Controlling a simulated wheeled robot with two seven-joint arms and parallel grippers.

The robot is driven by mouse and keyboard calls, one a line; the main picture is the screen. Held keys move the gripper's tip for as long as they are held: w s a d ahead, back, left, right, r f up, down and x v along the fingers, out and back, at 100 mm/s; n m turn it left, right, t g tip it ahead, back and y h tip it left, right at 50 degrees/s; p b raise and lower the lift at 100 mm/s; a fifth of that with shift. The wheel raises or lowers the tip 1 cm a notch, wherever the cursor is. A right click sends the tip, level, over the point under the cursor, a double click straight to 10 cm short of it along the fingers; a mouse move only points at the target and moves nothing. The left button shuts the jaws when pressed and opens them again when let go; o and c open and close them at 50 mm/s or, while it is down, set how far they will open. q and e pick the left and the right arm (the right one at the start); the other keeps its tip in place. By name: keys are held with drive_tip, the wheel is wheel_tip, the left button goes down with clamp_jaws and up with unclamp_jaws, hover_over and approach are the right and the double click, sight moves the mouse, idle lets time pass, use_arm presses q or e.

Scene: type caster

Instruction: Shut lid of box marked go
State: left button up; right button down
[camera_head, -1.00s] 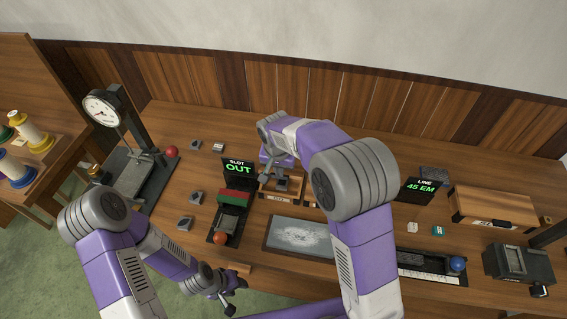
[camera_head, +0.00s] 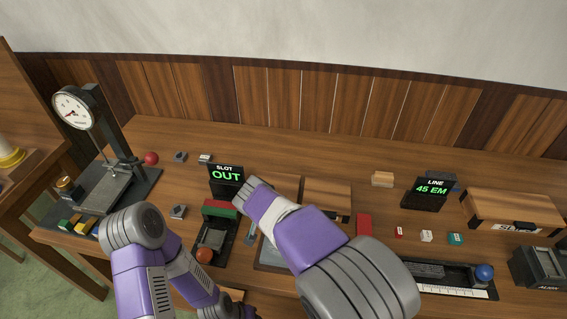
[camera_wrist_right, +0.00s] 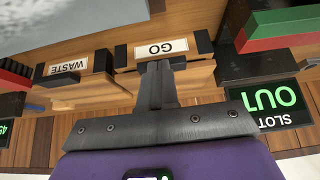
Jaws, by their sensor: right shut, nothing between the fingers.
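The box marked GO shows in the right wrist view by its white label (camera_wrist_right: 161,48), upside down between dark fittings. Its wood panel (camera_wrist_right: 195,78) lies beyond the label; I cannot tell whether the lid is fully down. In the head view, my right arm covers the label, and a wood top (camera_head: 283,186) shows behind the arm. My right gripper (camera_wrist_right: 155,68) is shut and empty, its fingertips close to the label; contact is unclear. The head view hides its fingers behind the arm. My left arm is at the lower left, its fingers out of sight.
The WASTE box (camera_wrist_right: 72,68) is beside GO. The SLOT OUT display (camera_head: 226,175) and a tray with a red-green block (camera_head: 220,209) are left of my right arm. A LINE display (camera_head: 430,192) and another wooden box (camera_head: 510,205) stand right. A scale (camera_head: 75,112) stands left.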

drive_tip(key=shift+f, duration=0.25)
idle(0.4)
drive_tip(key=p+v, duration=0.4)
drive_tip(key=v, duration=0.9)
drive_tip(key=shift+r, duration=0.15)
